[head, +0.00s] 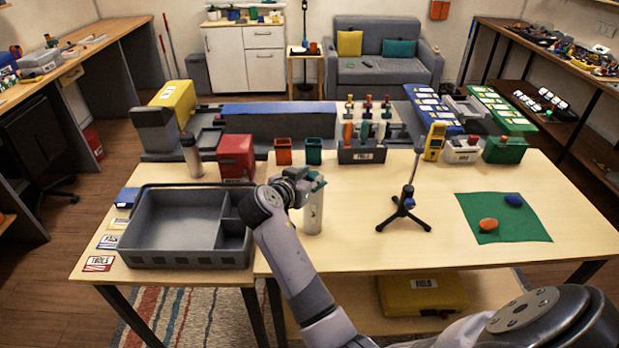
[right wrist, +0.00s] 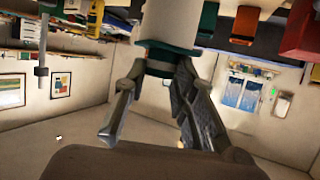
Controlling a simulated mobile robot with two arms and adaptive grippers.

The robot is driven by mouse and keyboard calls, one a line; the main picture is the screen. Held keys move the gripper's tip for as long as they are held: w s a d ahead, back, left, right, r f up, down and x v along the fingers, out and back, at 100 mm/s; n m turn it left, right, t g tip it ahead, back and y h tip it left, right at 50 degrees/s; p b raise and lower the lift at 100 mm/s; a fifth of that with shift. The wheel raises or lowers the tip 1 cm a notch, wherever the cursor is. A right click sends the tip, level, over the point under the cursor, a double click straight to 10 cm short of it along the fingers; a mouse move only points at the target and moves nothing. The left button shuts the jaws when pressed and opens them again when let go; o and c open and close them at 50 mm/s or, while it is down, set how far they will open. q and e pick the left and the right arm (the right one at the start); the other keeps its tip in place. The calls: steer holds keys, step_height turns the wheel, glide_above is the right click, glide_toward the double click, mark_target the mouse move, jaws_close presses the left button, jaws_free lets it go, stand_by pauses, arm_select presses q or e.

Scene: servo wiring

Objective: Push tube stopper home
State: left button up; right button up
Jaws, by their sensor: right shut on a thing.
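A pale grey-white tube (head: 313,215) stands upright on the wooden table, just right of the grey tray. A teal stopper (head: 317,183) is at its top. My right gripper (head: 301,184) is at the tube's top from the left side, shut on the stopper. In the right wrist view, the picture is inverted: the pale tube (right wrist: 165,22) hangs from the top, the teal stopper (right wrist: 168,52) is at its end, and my right gripper's fingers (right wrist: 158,75) close on it. How deep the stopper sits is hidden. My left gripper is not in view.
A grey divided tray (head: 172,262) lies left of the tube. A small black tripod (head: 404,208) stands to the right, beyond it a green mat (head: 530,229) with orange and blue pieces. Table between tube and tripod is clear.

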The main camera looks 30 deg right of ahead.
steer(key=shift+r, duration=0.1)
steer(key=shift+r+p, duration=1.55)
steer(key=shift+r, duration=0.7)
